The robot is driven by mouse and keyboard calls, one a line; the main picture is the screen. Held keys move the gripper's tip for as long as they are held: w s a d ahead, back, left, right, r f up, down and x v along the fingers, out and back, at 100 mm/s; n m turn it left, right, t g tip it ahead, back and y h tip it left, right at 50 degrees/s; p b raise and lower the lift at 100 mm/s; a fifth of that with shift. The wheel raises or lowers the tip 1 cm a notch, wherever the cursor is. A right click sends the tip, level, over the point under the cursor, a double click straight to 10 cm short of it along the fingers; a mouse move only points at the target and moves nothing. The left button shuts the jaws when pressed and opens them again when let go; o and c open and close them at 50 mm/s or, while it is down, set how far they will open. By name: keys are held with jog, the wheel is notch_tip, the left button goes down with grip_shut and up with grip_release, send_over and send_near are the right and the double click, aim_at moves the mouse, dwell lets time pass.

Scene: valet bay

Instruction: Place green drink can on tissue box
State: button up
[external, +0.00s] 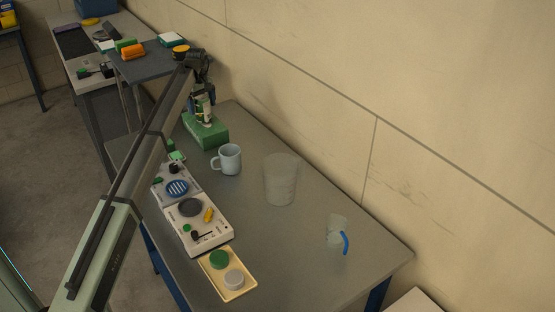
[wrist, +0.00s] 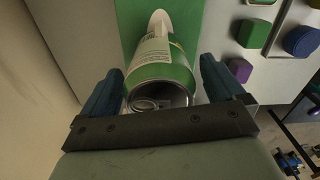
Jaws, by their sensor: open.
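The green tissue box (external: 207,131) stands near the wall at the far end of the grey table; it also shows in the wrist view (wrist: 190,22), with a white tissue (wrist: 158,22) sticking up. The green and white drink can (wrist: 162,72) is upright over the box, its top towards the wrist camera. In the external view the can (external: 205,109) is partly hidden by my gripper (external: 203,97). My gripper (wrist: 162,88) is open, with a blue finger on either side of the can. Gaps show beside the can. I cannot clearly see the contact between can and box.
A pale mug (external: 229,159), a clear tumbler (external: 281,180) and a clear cup with a blue handle (external: 337,231) stand on the table. A white panel (external: 209,237) with knobs and a yellow tray (external: 239,289) line the left edge. The table's right part is mostly clear.

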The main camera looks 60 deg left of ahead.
notch_tip(320, 180, up, 11)
jog(key=shift+f, duration=0.15)
dwell(0.7)
